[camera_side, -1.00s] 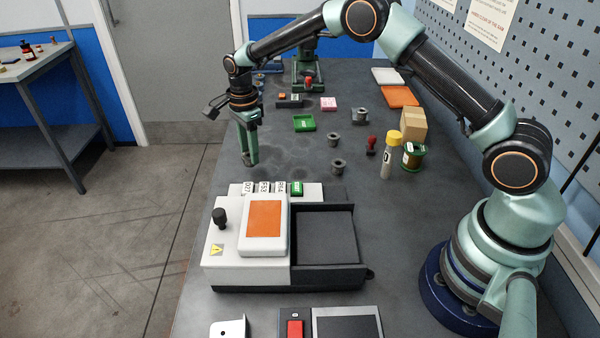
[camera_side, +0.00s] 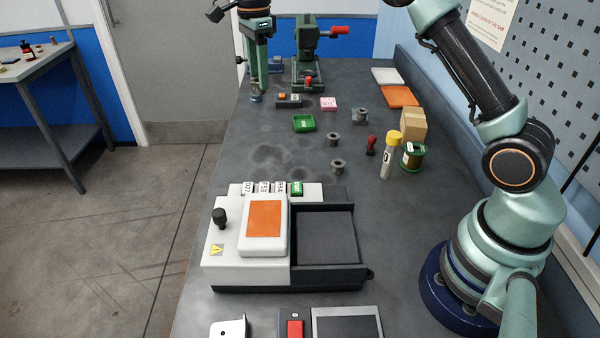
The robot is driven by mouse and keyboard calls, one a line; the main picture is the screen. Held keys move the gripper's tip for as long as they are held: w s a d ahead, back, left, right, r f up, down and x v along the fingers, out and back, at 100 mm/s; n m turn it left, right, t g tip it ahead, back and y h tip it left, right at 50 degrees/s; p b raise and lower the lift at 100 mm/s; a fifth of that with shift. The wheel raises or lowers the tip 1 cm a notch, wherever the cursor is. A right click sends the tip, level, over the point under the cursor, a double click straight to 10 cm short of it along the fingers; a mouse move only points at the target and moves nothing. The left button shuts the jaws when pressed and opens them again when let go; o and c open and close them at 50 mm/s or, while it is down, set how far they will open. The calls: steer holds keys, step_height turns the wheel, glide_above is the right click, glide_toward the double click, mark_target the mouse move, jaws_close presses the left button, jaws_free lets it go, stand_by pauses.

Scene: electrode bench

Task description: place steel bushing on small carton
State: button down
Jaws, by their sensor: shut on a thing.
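My gripper (camera_side: 257,92) is at the far left of the bench, pointing down. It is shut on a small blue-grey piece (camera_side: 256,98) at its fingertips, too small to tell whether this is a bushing. Three grey flanged parts that look like steel bushings stand apart from it: one (camera_side: 337,165) nearest, one (camera_side: 336,139) behind it, and one (camera_side: 361,114) that seems to rest on a grey block. The small carton (camera_side: 412,123), a plain brown box, stands at the right of the bench, well away from my gripper.
A yellow-capped bottle (camera_side: 387,158), a green spool (camera_side: 412,157) and a red-handled stamp (camera_side: 371,145) stand in front of the carton. A green tray (camera_side: 304,123) and a pink box (camera_side: 329,104) lie mid-bench. A green press (camera_side: 307,55) stands at the back. A white-and-black machine (camera_side: 225,250) fills the front.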

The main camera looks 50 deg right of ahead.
steer(key=s+d+r+m, duration=0.2)
steer(key=s+d+m, duration=0.1)
steer(key=d, duration=0.7)
steer(key=s+d+r+m, duration=0.15)
steer(key=d+m, duration=0.25)
steer(key=d, duration=0.6)
step_height(320, 180, up, 2)
steer(key=r+m, duration=0.1)
steer(key=m, duration=0.7)
glide_above(416, 116)
step_height(416, 116, down, 20)
steer(key=shift+f, duration=0.15)
steer(key=shift+c, duration=2)
jaws_free()
